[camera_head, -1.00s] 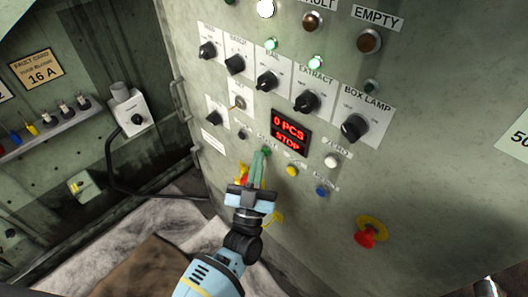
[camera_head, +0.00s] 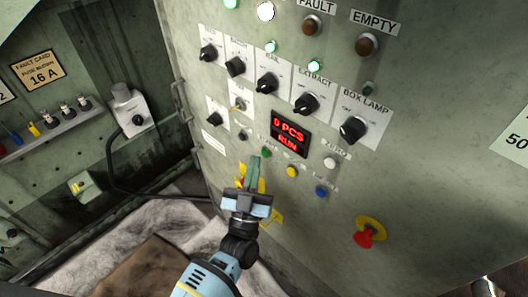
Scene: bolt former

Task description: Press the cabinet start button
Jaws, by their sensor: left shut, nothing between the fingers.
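The grey-green cabinet (camera_head: 300,220) fills the right of the head view. The green start button (camera_head: 266,151) is on its panel, left of the yellow button and below the display. The red display (camera_head: 288,135) reads "0 PCS" over "RUN". My left gripper (camera_head: 254,160) is shut and empty. My right gripper is not in view.
A yellow button (camera_head: 292,171), a blue button (camera_head: 321,191) and a white button (camera_head: 330,162) sit close to the right. A red emergency stop (camera_head: 366,236) is lower right. Rotary knobs (camera_head: 306,104) stick out above. An open side compartment with a shelf (camera_head: 50,132) is at left.

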